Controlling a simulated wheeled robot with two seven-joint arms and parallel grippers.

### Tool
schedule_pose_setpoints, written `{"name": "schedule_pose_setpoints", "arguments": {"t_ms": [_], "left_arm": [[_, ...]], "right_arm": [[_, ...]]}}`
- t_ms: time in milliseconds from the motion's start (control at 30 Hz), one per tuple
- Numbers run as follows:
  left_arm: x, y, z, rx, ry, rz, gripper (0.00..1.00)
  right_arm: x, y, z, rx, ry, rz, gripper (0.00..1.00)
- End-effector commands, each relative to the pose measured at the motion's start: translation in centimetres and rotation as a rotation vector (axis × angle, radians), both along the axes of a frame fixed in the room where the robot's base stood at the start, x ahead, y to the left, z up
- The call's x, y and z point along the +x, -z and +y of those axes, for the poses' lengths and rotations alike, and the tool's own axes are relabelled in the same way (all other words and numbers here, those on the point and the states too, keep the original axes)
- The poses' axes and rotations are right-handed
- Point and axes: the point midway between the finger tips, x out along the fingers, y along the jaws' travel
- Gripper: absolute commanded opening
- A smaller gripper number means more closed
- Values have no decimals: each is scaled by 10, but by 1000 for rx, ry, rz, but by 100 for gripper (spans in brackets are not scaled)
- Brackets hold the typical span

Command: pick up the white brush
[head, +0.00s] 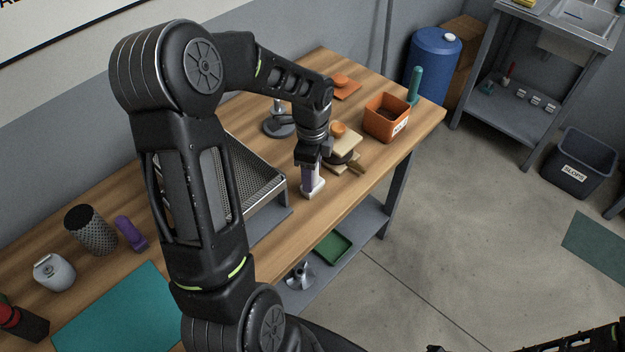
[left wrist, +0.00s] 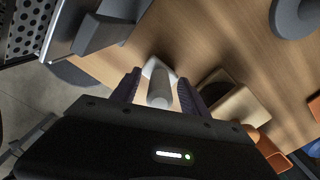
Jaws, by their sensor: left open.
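The white brush (head: 313,190) stands upright on the wooden bench near its front edge. In the left wrist view its rounded grey-white handle (left wrist: 159,93) points up at the camera, above a wider white base. My left gripper (head: 310,174) is directly over it, pointing down. In the left wrist view the two dark purple fingers of my left gripper (left wrist: 159,92) are apart, one on each side of the handle. Gaps show between handle and fingers. My right gripper is not seen; only dark parts of mine show at the lower right of the head view.
A wooden block stack (head: 345,150) sits close beside the brush. An orange bin (head: 386,118) stands farther right. A perforated metal tray (head: 252,178) is left of my gripper.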

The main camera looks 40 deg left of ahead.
Motion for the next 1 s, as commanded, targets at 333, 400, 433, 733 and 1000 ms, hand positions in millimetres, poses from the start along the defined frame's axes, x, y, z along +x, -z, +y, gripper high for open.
{"name": "schedule_pose_setpoints", "arguments": {"t_ms": [333,400,433,733,1000], "left_arm": [[0,0,0,0,-1,0,52],[0,0,0,0,0,0,52],[0,0,0,0,0,0,52],[0,0,0,0,-1,0,33],[0,0,0,0,0,0,11]], "right_arm": [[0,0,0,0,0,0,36],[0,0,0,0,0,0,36],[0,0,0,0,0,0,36],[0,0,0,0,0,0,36],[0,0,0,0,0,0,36]]}}
